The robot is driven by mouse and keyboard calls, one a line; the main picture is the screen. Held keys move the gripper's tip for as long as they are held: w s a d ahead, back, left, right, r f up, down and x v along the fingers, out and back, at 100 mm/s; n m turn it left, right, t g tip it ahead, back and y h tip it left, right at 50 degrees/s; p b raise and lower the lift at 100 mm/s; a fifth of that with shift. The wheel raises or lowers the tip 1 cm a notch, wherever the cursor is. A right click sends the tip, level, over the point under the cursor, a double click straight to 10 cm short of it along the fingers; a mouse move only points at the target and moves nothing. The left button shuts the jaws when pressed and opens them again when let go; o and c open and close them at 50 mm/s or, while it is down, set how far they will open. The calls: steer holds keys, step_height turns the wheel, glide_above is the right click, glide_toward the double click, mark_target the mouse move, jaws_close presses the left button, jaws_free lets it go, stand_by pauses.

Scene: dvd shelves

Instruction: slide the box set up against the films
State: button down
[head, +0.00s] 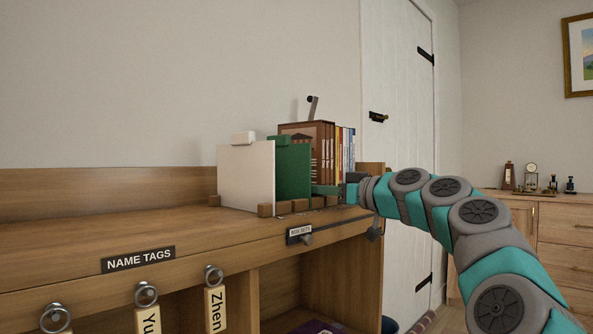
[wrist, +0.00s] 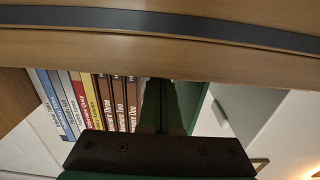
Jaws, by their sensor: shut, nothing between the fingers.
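The box set (head: 306,144) is a brown block of several volumes standing upright on the shelf top. Its brown spines also show in the wrist view (wrist: 118,100). The films (head: 345,150) stand upright just right of it, with thin coloured spines; in the wrist view the films (wrist: 68,100) are left of the box set. The two look side by side, with no clear gap. My gripper (head: 325,190) is shut and empty, low in front of the row. In the wrist view my gripper (wrist: 160,95) lies between the box set and the green divider.
A green divider (head: 291,172) and a white divider (head: 246,178) stand left of the box set, in wooden blocks (head: 265,210). A dark handle-like piece (head: 313,106) rises behind the box set. The shelf top left of the dividers is clear. A "BOX SETS" label (head: 299,232) is on the front edge.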

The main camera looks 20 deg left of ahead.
steer(key=shift+b+v, duration=1.45)
steer(key=shift+v, duration=1.55)
